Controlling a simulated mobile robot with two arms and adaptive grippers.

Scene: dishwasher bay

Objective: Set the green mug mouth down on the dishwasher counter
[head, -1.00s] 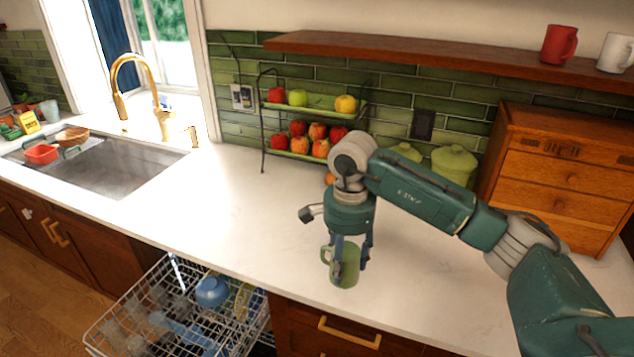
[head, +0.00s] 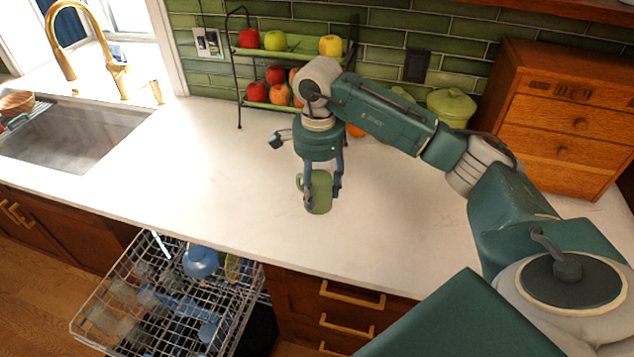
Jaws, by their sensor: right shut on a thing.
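The green mug (head: 320,193) is on or just above the white counter (head: 225,205); I cannot tell whether it touches. Its handle points left. My right gripper (head: 322,197) comes down from above with its fingers on either side of the mug, shut on it. The fingers hide part of its sides, and I cannot tell clearly which way its mouth faces. My left gripper is not in view.
The dishwasher rack (head: 150,300) is pulled out below the counter's front edge, holding blue dishes. A fruit stand (head: 240,85), a green lidded pot (head: 452,107) and a wooden drawer box (head: 560,120) stand at the back. The counter left of the mug is clear.

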